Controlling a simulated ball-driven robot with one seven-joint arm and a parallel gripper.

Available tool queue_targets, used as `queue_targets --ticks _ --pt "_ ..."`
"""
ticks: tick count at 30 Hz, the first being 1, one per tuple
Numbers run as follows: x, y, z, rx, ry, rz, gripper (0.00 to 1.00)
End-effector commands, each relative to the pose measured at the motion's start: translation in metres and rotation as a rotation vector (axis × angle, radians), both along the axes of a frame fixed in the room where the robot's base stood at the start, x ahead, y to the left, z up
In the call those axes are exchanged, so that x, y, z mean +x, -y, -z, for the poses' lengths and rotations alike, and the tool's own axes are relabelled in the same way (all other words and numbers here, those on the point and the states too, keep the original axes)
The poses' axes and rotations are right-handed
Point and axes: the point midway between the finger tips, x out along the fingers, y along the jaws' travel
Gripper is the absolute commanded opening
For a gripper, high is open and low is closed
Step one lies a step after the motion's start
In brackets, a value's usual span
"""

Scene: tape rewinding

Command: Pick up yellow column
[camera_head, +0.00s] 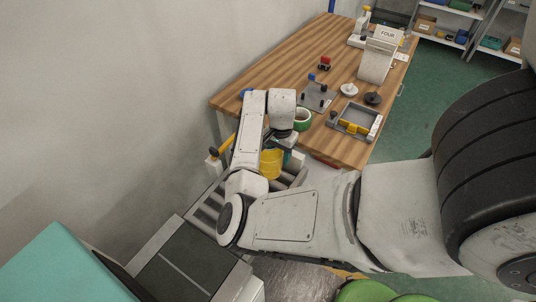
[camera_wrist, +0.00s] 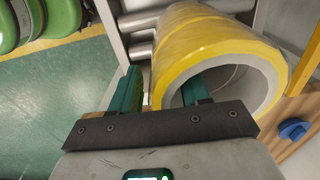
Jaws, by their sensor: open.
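The yellow column (camera_head: 270,164) is a thick, hollow yellow cylinder with a grey inner core. In the head view it is partly hidden behind my arm, near the end of the wooden table. In the wrist view the yellow column (camera_wrist: 190,45) lies on metal rollers with its open end facing me. My gripper (camera_wrist: 162,92) is open, with two green fingers. The right finger reaches toward the column's hollow end and the left finger is outside its left side, so the column's wall lies between them. I cannot tell whether either finger touches it.
The roller conveyor (camera_wrist: 140,24) has a pale frame beside it. The wooden table (camera_head: 270,68) holds a green ring (camera_head: 303,115), a tray (camera_head: 355,121) and small parts. A blue knob (camera_wrist: 293,129) is at the wrist view's right. Green rolls (camera_wrist: 62,15) stand at its upper left.

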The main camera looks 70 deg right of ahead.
Motion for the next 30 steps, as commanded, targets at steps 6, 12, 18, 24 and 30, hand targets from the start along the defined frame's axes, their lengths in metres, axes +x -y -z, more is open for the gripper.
queue_targets --ticks 6,12,18,24,30 --pt "-0.0001 0.0000 0.0003 0.000 0.000 0.000 0.42" --pt "-0.0001 0.0000 0.0001 0.000 0.000 0.000 0.23" --pt "-0.0002 0.0001 0.0000 0.000 0.000 0.000 0.04" --pt "-0.0003 0.0000 0.0000 0.000 -0.001 0.000 0.00" --pt "-0.0003 0.0000 0.0000 0.000 -0.001 0.000 0.00"
